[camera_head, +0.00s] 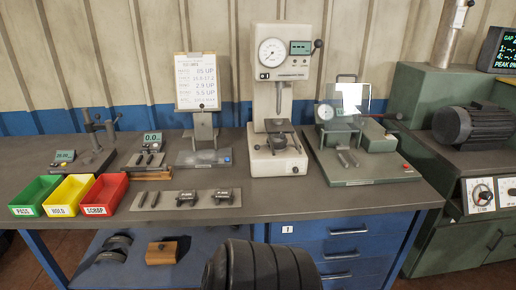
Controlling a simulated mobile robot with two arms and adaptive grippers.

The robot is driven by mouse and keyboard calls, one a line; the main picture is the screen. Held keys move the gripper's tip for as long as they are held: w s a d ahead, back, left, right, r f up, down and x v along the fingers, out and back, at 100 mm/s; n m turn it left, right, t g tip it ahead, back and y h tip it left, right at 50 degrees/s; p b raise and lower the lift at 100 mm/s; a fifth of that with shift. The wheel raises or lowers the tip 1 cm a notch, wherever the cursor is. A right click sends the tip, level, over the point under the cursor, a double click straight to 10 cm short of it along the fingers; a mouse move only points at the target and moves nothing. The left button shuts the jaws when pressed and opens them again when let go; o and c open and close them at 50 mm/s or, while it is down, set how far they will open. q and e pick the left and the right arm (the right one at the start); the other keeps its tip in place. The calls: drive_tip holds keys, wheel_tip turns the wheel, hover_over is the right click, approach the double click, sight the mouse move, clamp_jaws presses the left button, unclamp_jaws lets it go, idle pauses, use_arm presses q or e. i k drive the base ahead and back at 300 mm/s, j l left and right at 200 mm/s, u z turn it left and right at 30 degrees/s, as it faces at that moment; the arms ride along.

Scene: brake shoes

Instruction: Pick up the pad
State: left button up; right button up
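I cannot tell for certain which thing is the pad. On a flat grey plate (205,207) at the front of the bench lie two dark blocky pieces, a left one (186,199) and a right one (222,196). Two slim dark pieces lie at the left end of that plate. Dark curved pieces (115,246) sit on the blue lower shelf, beside a brown block (162,252). Neither of my grippers shows in the head view.
Green (33,197), yellow (69,196) and red (104,195) bins stand at the bench's left front. A dial press (280,125) stands in the middle, a green-based gauge fixture (365,172) to its right. A black ribbed shape (262,266) fills the bottom centre.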

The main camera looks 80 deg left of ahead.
sight(220, 195)
drive_tip(key=k+u, duration=0.1)
drive_tip(key=u, duration=0.4)
drive_tip(key=j+u, duration=0.1)
drive_tip(key=u, duration=0.4)
drive_tip(key=k+j+u, duration=0.1)
drive_tip(key=u, duration=0.4)
